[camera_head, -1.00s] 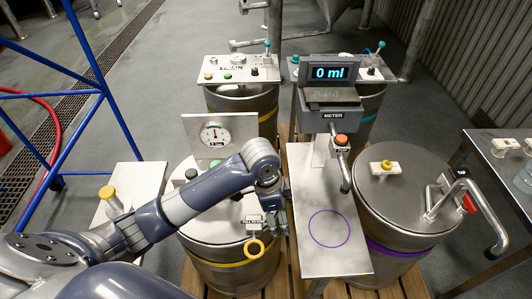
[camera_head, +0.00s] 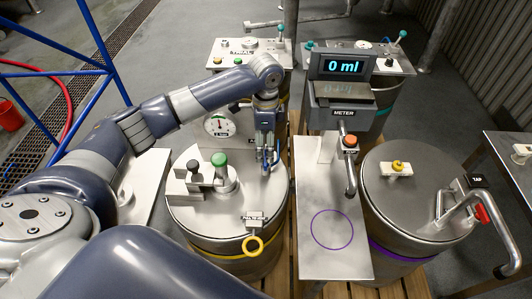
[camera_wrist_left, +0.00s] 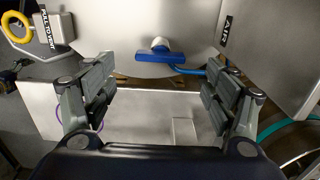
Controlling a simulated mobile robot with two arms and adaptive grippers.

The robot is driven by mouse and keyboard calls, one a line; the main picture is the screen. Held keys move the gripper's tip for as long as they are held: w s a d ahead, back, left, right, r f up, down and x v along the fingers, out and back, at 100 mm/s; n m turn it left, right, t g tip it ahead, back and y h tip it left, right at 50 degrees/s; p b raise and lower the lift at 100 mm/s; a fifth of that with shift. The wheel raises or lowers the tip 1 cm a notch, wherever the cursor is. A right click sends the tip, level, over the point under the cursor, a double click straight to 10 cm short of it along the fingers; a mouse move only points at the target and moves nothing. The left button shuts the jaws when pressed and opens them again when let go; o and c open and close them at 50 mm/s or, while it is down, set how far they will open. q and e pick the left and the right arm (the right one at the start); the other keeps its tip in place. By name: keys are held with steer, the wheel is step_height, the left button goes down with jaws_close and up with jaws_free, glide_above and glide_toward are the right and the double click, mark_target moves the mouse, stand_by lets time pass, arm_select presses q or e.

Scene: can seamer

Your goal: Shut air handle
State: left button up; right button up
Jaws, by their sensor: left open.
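The air handle (camera_wrist_left: 147,57) is a blue bar on a short silver stem in the left wrist view, lying crosswise beside the AIR label (camera_wrist_left: 227,30). A blue hose (camera_wrist_left: 190,71) runs to the right from it. My left gripper (camera_wrist_left: 160,92) is open, its two fingers apart on either side of the handle's line, with the handle beyond them and nothing between them. In the head view my left gripper (camera_head: 267,150) hangs pointing down beside the gauge panel of the yellow-banded drum (camera_head: 225,216). There it mostly hides the handle. My right gripper is not in view.
A meter column (camera_head: 341,112) with a 0 ml display stands to the right, over a steel table (camera_head: 308,262) with a purple ring. A gauge (camera_head: 219,124) and green knob (camera_head: 219,160) stand close left of the gripper. A yellow pull ring (camera_head: 252,245) hangs in front.

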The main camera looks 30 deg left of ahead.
arm_select(q)
steer(key=shift+f, duration=2.8)
steer(key=c, duration=1.1)
